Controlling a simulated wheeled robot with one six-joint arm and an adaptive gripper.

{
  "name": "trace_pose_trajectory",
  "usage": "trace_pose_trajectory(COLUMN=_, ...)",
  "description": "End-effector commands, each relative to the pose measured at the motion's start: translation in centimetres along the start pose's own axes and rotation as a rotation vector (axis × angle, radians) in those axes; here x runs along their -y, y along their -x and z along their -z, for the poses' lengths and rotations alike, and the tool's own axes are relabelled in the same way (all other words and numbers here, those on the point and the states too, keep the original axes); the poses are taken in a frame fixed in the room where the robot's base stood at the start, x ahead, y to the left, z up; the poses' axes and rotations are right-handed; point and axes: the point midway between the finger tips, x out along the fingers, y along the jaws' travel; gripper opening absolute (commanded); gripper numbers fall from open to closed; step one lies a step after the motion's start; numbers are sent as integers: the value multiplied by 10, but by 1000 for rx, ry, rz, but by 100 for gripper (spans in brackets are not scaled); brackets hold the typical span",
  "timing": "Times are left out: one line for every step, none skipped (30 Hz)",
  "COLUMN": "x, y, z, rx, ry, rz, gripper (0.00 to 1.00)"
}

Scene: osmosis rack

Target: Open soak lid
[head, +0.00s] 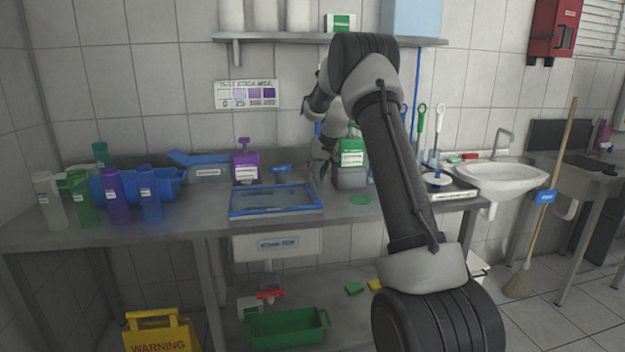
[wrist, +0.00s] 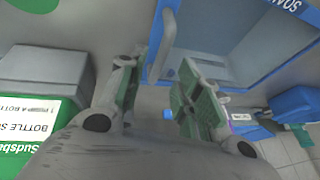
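The soak basin is a blue-rimmed rectangle (head: 275,212) set in the steel counter, with a flat grey-blue panel inside the rim that looks like its lid (head: 270,197). In the wrist view the blue rim (wrist: 275,75) carries a partly cut-off label, and the grey-blue panel (wrist: 215,35) lies inside it. A pale bar (wrist: 161,45), perhaps a handle, stands at the panel's near side. My gripper (wrist: 163,70) is open, its fingers spread either side of the bar's line; contact cannot be told. In the head view my gripper (head: 324,168) is right of the basin, partly hidden.
A green-labelled container (head: 351,153) stands close to the right of my gripper; its label also shows in the wrist view (wrist: 35,115). A purple dispenser (head: 245,167) stands behind the basin. Several bottles (head: 118,197) and a blue bin (head: 165,180) are at left. Counter in front is clear.

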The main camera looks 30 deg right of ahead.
Motion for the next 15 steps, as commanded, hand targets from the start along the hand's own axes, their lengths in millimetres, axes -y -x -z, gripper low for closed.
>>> trace_pose_trajectory(x=0, y=-9, z=-1, rx=2, ry=0, rz=0, gripper=34)
trace_pose_trajectory(x=0, y=-14, z=0, rx=2, ry=0, rz=0, gripper=34)
trace_pose_trajectory(x=0, y=-18, z=0, rx=0, ry=1, rz=0, gripper=34)
trace_pose_trajectory(x=0, y=-22, z=0, rx=0, ry=1, rz=0, gripper=34)
trace_pose_trajectory(x=0, y=-25, z=0, rx=0, ry=1, rz=0, gripper=34)
trace_pose_trajectory(x=0, y=-28, z=0, rx=1, ry=1, rz=0, gripper=34)
trace_pose_trajectory(x=0, y=-30, z=0, rx=1, ry=1, rz=0, gripper=34)
trace_pose_trajectory(x=0, y=-31, z=0, rx=0, ry=1, rz=0, gripper=34)
trace_pose_trajectory(x=0, y=-32, z=0, rx=0, ry=1, rz=0, gripper=34)
trace_pose_trajectory(x=1, y=-33, z=0, rx=0, ry=1, rz=0, gripper=34)
trace_pose_trajectory(x=0, y=-33, z=0, rx=0, ry=1, rz=0, gripper=34)
trace_pose_trajectory(x=0, y=-33, z=0, rx=0, ry=1, rz=0, gripper=34)
trace_pose_trajectory(x=0, y=-33, z=0, rx=0, ry=1, rz=0, gripper=34)
trace_pose_trajectory(x=0, y=-33, z=0, rx=0, ry=1, rz=0, gripper=34)
trace_pose_trajectory(x=0, y=-33, z=0, rx=0, ry=1, rz=0, gripper=34)
